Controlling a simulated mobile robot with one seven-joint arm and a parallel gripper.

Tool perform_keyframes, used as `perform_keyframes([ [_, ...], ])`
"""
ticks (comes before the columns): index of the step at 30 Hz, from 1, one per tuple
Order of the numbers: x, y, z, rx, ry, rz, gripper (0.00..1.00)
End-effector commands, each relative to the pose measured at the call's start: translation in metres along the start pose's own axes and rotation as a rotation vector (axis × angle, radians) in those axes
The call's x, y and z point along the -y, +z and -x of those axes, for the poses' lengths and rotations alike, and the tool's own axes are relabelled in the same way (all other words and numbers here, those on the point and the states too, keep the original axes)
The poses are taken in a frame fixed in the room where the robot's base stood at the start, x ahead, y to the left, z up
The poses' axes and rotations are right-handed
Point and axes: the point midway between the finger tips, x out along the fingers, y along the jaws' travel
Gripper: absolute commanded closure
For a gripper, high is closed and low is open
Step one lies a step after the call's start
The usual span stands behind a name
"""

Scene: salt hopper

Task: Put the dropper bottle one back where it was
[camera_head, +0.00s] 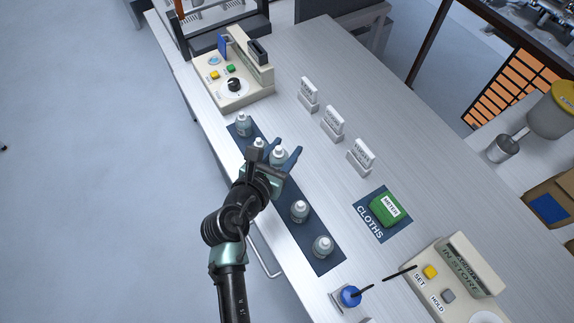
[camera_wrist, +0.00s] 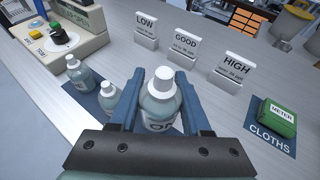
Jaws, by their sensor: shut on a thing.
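My gripper (camera_head: 288,159) is shut on a clear dropper bottle with a white cap (camera_head: 279,155), held upright. In the wrist view the held bottle (camera_wrist: 161,98) stands between the two blue fingers (camera_wrist: 160,92), its label partly cut off by the gripper body. It is over or beside the dark blue mat (camera_head: 328,264); I cannot tell whether its base touches anything. Similar bottles stand on the mat: one at the far end (camera_head: 243,124), one close left of the gripper (camera_head: 258,144), and two at the near end (camera_head: 299,211) (camera_head: 321,246).
LOW (camera_head: 308,94), GOOD (camera_head: 332,123) and HIGH (camera_head: 361,156) signs stand behind the mat. Beige control boxes stand at the far end (camera_head: 242,92) and near right (camera_head: 455,268). A blue-topped item (camera_head: 349,296) is near the front edge.

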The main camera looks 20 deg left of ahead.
Motion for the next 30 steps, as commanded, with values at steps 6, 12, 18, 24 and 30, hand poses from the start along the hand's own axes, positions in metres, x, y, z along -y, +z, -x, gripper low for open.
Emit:
perform_keyframes([
  [6, 0.000, -0.036, -0.014, -0.001, 0.000, 0.001, 1.00],
  [12, 0.000, -0.057, -0.023, -0.002, 0.000, 0.002, 1.00],
  [18, 0.000, -0.074, -0.030, 0.000, 0.001, 0.000, 1.00],
  [24, 0.000, -0.073, -0.030, 0.001, 0.001, -0.001, 1.00],
  [30, 0.001, -0.075, -0.031, 0.000, 0.001, 0.000, 0.42],
])
